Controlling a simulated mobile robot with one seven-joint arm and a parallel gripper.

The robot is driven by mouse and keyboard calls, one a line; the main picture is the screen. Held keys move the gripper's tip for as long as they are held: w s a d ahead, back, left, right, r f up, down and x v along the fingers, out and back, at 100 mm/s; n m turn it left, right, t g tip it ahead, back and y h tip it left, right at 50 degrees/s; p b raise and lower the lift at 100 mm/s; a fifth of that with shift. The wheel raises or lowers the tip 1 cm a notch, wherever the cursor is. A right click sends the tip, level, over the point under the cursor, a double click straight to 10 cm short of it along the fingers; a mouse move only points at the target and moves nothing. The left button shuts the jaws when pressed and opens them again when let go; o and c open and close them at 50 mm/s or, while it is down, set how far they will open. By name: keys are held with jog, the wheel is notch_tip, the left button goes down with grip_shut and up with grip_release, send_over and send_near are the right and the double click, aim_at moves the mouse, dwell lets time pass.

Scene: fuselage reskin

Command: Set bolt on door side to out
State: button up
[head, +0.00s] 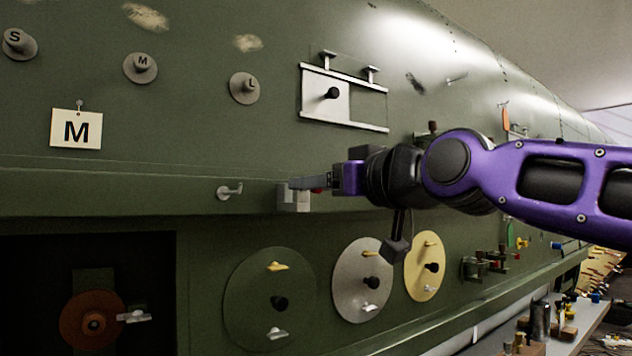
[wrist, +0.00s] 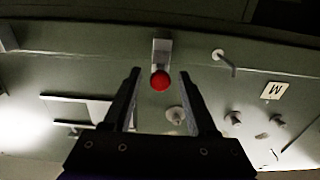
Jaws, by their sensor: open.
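A grey block (wrist: 161,50) with a round red knob (wrist: 160,81) sits on the green fuselage wall; I take it to be the bolt. My gripper (wrist: 159,75) is open, with one finger on each side of the red knob in the wrist view. I see no contact with the knob. The arm reaches in from the right. Whether the bolt is in or out cannot be told.
A peg (head: 229,190) sticks out just left of the block. A framed sliding panel (head: 344,97) with a black knob is above. Several discs (head: 362,280) with handles lie below. A dark opening (head: 150,270) is at lower left.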

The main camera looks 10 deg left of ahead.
jog(key=shift+w+a, duration=0.25)
jog(key=shift+a, duration=0.05)
grip_shut()
dwell(1.4)
